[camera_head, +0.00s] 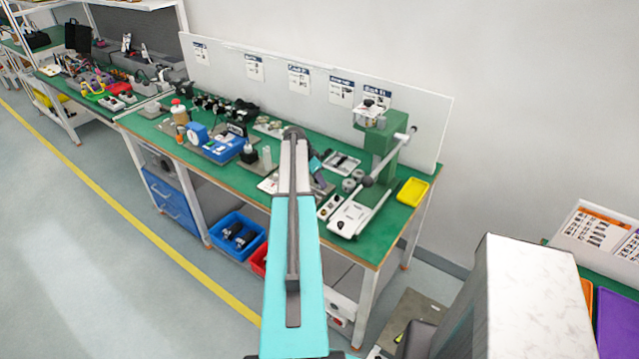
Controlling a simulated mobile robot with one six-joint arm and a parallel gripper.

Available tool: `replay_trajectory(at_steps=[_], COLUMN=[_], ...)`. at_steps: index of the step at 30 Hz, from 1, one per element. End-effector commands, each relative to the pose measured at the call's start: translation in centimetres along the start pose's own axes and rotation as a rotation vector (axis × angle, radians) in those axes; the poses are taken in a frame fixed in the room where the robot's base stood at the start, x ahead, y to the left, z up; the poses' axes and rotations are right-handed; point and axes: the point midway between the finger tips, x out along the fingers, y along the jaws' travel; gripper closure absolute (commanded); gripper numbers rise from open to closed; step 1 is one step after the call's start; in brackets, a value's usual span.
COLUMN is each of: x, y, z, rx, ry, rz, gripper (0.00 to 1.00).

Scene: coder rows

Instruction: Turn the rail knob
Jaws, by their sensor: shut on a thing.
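I cannot make out a rail knob for certain. A green press (383,150) stands at the right end of the green workbench (405,215). A dark round ball (367,181) shows at the front of the press, by a slanting lever. A white slide-like fixture (350,219) lies at the bench's front edge below it. My teal and white arm reaches up from the bottom middle and ends over the bench. My gripper is hidden behind the arm, so what it holds does not show. Dark grey-blue parts just right of the arm's end are too small to identify.
A yellow tray (412,192) sits at the bench's right end. Blue fixtures (222,149) and small devices crowd the bench left of my arm. A white panel (320,90) backs the bench. A blue crate (238,236) is underneath. Floor at lower left is clear.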

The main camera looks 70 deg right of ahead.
Motion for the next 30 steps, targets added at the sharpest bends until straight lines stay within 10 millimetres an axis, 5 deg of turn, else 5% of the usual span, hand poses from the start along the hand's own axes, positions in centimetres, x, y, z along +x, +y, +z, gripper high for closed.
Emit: replay_trajectory(at_steps=[16, 17, 20, 30], x=[0.06, 0.06, 0.05, -0.03], y=[0.25, 0.25, 0.23, 0.12], z=[0.05, 0.05, 0.03, 0.00], rx=[-0.078, -0.078, -0.078, -0.077], ry=[-0.002, -0.002, -0.001, 0.000], rz=[-0.026, -0.026, -0.027, -0.030], gripper=[0.94, 0.70, 0.53, 0.53])
